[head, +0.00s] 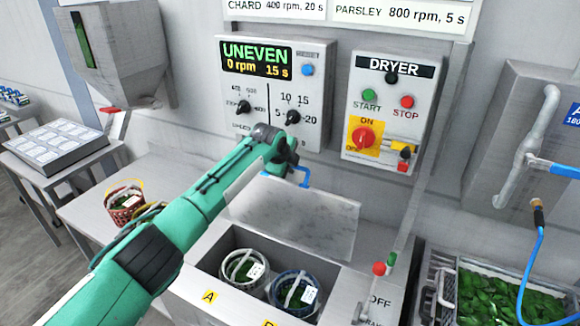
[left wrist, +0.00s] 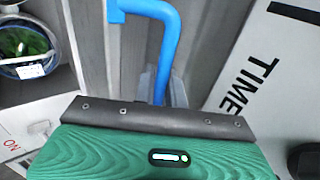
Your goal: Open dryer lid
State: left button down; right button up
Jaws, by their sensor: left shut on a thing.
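The dryer lid (head: 300,218) is a grey metal panel standing raised and tilted at the back of the open dryer tub (head: 232,238). A blue handle (head: 303,178) sits at its upper edge. My left gripper (head: 290,165) is shut on this handle; my green arm and dark wrist hide part of the lid's left side. Two baskets of greens, one white-rimmed (head: 243,268) and one blue-rimmed (head: 295,291), sit in the tub. My right gripper is not in view.
A display panel (head: 270,100) reads "UNEVEN, 0 rpm, 15 s". The dryer switch box (head: 392,75) is to its right. A red basket of greens (head: 125,203) stands on the left counter. A sink of leaves (head: 500,300) and a blue hose (head: 522,270) are at right.

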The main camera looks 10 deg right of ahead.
pick_arm(q)
jog(key=c, duration=1.5)
grip_release()
jog(key=shift+c, duration=0.2)
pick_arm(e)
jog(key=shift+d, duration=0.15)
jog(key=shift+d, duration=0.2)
